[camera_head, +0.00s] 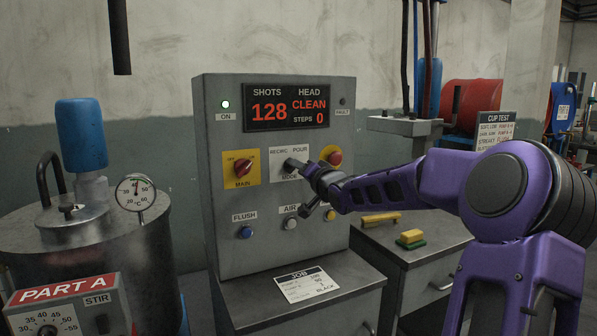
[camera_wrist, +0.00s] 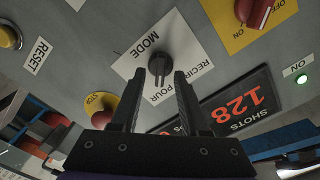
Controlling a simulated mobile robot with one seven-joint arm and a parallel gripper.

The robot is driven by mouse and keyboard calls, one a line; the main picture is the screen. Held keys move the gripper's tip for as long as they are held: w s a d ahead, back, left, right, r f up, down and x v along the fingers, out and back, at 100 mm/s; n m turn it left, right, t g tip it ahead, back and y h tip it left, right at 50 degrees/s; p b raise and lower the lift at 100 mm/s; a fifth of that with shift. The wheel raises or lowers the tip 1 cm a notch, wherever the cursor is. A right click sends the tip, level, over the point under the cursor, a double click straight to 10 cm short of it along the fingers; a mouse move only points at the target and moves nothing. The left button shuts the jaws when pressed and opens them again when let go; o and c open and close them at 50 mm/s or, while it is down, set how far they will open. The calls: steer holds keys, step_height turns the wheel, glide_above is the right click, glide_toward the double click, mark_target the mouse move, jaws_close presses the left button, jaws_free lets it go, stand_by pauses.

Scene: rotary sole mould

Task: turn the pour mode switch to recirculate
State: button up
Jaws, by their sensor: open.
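The pour mode switch (camera_head: 291,165) is a dark knob on a white plate marked RECIRC, POUR and MODE, in the middle of the grey control panel. In the wrist view the knob (camera_wrist: 161,65) shows between my fingertips, and its bar appears to point toward the POUR label. My gripper (camera_head: 312,176) is close in front of the knob, to its right in the head view. In the wrist view my gripper (camera_wrist: 160,75) is open, with one dark finger on each side of the knob. I cannot tell whether either finger touches it.
Left of the mode plate is the red MAIN switch (camera_head: 242,167) on yellow. A red stop button (camera_head: 335,158) is close above my wrist. The blue FLUSH (camera_head: 246,232), white AIR (camera_head: 291,223) and yellow (camera_head: 330,215) buttons are below. The display (camera_head: 290,107) reads 128, CLEAN, 0.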

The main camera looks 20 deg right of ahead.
steer(key=shift+w, duration=0.15)
steer(key=shift+c, duration=0.2)
jaws_close()
steer(key=shift+n, duration=0.4)
steer(key=n+b, duration=0.1)
steer(key=n, duration=1)
steer(key=n+b, duration=0.1)
steer(key=n, duration=0.4)
steer(key=shift+a+n+b, duration=0.3)
steer(key=shift+n+b, duration=0.05)
steer(key=shift+n, duration=0.35)
